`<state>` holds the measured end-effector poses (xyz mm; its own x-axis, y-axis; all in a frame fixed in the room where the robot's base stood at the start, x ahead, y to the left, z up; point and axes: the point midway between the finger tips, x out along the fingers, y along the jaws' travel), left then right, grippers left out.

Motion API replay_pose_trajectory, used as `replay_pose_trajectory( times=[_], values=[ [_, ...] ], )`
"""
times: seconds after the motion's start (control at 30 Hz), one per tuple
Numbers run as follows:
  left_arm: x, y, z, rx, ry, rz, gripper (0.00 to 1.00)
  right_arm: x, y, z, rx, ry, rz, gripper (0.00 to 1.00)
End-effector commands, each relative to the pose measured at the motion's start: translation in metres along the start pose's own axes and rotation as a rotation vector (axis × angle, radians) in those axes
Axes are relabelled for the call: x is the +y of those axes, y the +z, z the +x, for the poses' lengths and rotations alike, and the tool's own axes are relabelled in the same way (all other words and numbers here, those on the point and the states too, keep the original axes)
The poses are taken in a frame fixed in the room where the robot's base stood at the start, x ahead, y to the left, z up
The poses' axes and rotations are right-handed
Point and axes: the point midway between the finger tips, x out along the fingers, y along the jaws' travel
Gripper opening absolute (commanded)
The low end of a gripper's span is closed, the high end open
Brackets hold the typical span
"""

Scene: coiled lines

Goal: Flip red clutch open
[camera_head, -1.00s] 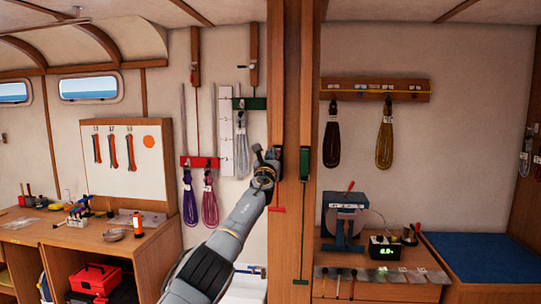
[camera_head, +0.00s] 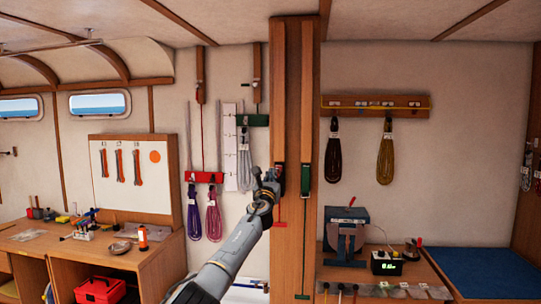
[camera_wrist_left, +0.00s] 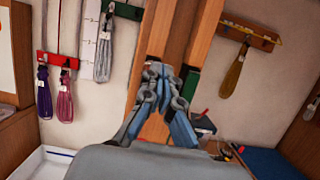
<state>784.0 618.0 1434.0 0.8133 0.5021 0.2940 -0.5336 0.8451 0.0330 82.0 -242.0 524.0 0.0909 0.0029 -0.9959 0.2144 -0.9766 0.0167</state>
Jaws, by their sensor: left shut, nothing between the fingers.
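On the wooden post, a dark clutch body (camera_head: 280,177) sits left of the green clutch (camera_head: 305,179). My left gripper (camera_head: 268,174) is right in front of its left side and partly covers it. A red T-shaped handle (camera_head: 279,224) hangs lower on the same strip of the post; I take this for the red clutch's line. My left gripper is shut and empty, fingertips up at the post, and contact cannot be told. In the left wrist view the fingers (camera_wrist_left: 166,72) hide the red clutch; the green clutch (camera_wrist_left: 191,84) shows to their right. My right gripper is not in view.
Left of the post, a red rack (camera_head: 203,177) holds purple and pink coils, and a green rack (camera_head: 252,120) holds a grey coil. A wooden rail (camera_head: 375,107) holds two coils.

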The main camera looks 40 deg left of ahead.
Motion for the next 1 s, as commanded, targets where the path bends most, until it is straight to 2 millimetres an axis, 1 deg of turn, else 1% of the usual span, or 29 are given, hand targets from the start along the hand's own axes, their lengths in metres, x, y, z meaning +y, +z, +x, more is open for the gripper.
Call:
replay_pose_trajectory(
  times=[0.03, 0.17, 0.3, 0.43, 0.6, 1.0],
  values=[
    [0.003, 0.012, -0.001, -0.001, 0.000, 0.002, 0.00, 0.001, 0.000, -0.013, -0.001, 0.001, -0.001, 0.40],
    [0.001, 0.028, -0.008, 0.002, -0.003, 0.005, 0.00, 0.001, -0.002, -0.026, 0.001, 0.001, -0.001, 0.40],
    [0.002, 0.046, -0.016, 0.000, -0.003, 0.005, 0.00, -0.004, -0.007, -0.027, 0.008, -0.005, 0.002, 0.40],
    [0.002, 0.059, -0.022, 0.000, -0.002, 0.003, 0.00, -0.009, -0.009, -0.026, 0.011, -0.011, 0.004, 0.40],
    [0.001, 0.067, -0.026, 0.004, -0.003, 0.002, 0.00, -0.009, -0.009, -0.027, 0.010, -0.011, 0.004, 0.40],
    [0.001, 0.067, -0.026, 0.005, -0.003, 0.002, 0.00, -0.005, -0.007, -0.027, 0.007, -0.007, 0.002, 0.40]
  ],
)
